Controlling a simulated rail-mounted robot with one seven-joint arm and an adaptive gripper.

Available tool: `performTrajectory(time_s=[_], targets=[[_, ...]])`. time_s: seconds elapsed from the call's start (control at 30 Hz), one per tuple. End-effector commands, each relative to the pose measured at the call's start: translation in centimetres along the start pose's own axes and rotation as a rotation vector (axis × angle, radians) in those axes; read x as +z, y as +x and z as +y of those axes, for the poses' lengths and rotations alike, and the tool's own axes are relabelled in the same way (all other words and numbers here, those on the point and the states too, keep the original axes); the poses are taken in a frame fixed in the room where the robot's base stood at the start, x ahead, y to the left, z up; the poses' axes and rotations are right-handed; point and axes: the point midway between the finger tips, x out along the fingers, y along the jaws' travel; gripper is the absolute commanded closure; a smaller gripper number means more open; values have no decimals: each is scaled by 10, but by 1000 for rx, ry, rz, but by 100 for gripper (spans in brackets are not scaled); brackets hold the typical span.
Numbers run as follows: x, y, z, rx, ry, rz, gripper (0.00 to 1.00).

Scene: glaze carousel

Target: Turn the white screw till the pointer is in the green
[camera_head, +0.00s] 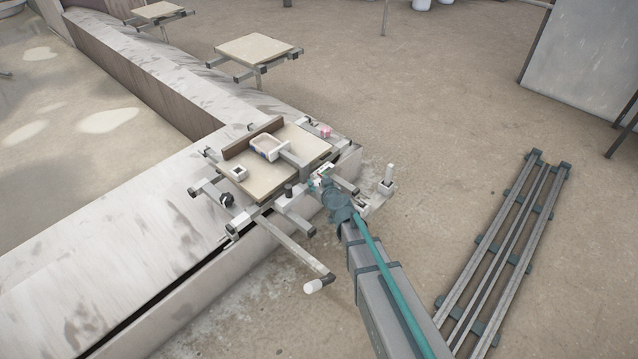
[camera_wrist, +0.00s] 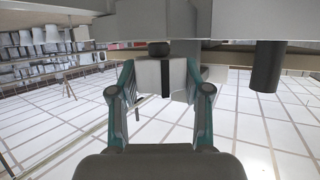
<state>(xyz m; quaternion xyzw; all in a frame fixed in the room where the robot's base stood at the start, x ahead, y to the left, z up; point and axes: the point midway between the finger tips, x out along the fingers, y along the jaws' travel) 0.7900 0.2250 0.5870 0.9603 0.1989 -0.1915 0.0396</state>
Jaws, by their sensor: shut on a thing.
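In the wrist view, my gripper (camera_wrist: 161,80) is shut on a pale block with a dark stripe, which looks like the head of the white screw (camera_wrist: 148,74). One finger presses on each side of it. A dark round piece sits directly above the block. In the head view, my gripper (camera_head: 323,184) is at the front right edge of the carousel table, and it and my arm hide most of the screw. A small white patch with coloured marks (camera_head: 322,170) shows just above the gripper. The pointer and its green zone are too small to make out.
A white upright handle (camera_head: 388,175) stands right of the gripper. Rails (camera_head: 510,245) lie on the right floor.

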Motion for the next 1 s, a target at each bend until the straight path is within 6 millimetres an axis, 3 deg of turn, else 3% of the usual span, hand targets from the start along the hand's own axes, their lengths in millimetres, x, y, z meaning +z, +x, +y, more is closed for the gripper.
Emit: performTrajectory(time_s=[0.47, 1.0], targets=[[-2, 0, 0, 45, 19, -7, 87], [-9, 1, 0, 211, 89, -5, 87]])
